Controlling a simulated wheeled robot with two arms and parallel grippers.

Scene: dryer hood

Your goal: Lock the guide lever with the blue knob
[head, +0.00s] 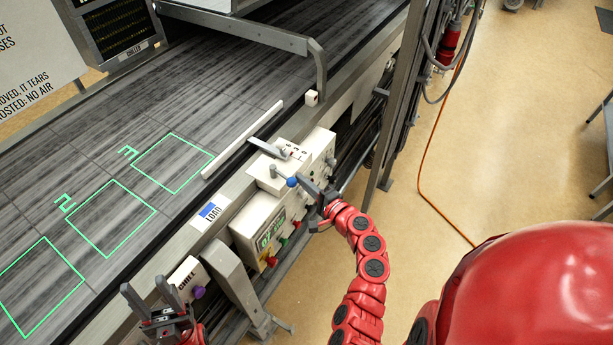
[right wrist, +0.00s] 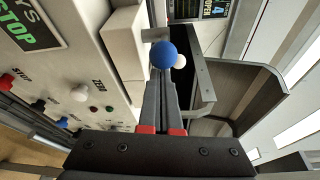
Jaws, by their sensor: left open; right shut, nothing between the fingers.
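The blue knob (head: 292,181) sits at the end of a short lever on the white control box (head: 262,215) beside the conveyor. I cannot tell whether the fingertips touch the knob. My left gripper (head: 156,291) is open and empty at the conveyor's near edge, away from the lever.
A white guide bar (head: 242,138) lies along the conveyor belt (head: 110,150). The box front carries several coloured buttons and a green display (head: 271,230). A purple knob (head: 198,292) is near my left gripper. A grey metal post (head: 400,90) stands beyond the box.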

